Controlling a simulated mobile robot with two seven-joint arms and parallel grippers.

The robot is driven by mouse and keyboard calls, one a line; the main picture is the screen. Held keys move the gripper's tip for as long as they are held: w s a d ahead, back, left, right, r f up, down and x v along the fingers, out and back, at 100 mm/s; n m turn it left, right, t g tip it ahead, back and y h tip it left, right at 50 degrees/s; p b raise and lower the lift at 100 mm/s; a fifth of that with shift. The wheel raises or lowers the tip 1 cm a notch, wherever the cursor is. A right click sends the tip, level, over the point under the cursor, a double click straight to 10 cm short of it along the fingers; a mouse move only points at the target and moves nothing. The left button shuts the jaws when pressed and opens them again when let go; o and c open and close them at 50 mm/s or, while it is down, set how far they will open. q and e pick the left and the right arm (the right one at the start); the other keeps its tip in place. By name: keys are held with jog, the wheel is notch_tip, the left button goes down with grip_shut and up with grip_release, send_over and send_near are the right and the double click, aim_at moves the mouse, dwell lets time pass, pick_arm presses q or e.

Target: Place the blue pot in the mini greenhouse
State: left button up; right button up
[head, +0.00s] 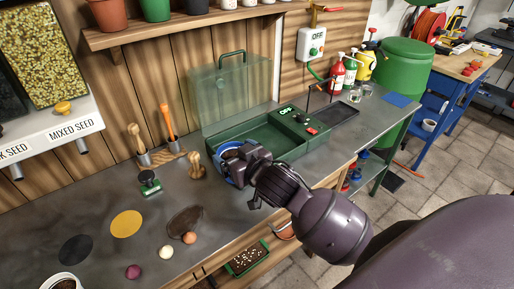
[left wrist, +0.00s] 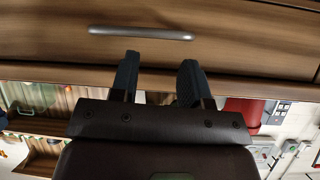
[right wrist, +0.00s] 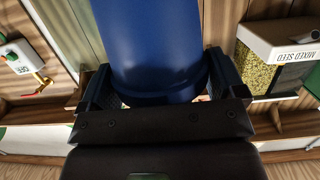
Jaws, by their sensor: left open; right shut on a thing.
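The blue pot (right wrist: 155,45) fills the upper middle of the right wrist view, between the fingers of my right gripper (right wrist: 160,88). In the head view my right gripper (head: 243,163) is shut on the pot, and only parts of its blue side and rim show around the fingers. The mini greenhouse (head: 284,153) is a green tray with its clear lid (head: 226,92) raised at the back. The pot is at the tray's left front corner; I cannot tell its height there. My left gripper (left wrist: 158,80) is open and empty, facing a wooden drawer front; it is not in the head view.
Coloured discs and small balls lie on the left of the bench. Spray bottles (head: 338,75) stand at the back right. A shelf (head: 180,27) with pots hangs above.

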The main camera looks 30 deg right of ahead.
jog(key=w+d+r, duration=1.1)
jog(key=d, duration=0.2)
pick_arm(q)
jog(key=shift+w+d+f+b, duration=0.15)
jog(key=shift+f+b, duration=0.2)
jog(key=shift+w+d+f+b, duration=0.1)
jog(key=shift+f+b, duration=0.25)
pick_arm(e)
jog(key=shift+y, duration=0.3)
jog(key=shift+s+a+f, duration=0.1)
jog(key=shift+f, duration=4.8)
jog(key=shift+s+a+f, duration=0.1)
jog(key=shift+f, duration=4.75)
jog(key=o, duration=0.7)
jog(key=shift+f, duration=0.1)
jog(key=shift+o, duration=0.2)
jog(key=shift+d, duration=0.1)
pick_arm(q)
jog(key=shift+r+p, duration=0.35)
jog(key=shift+r, duration=0.1)
pick_arm(e)
jog(key=v, duration=1.2)
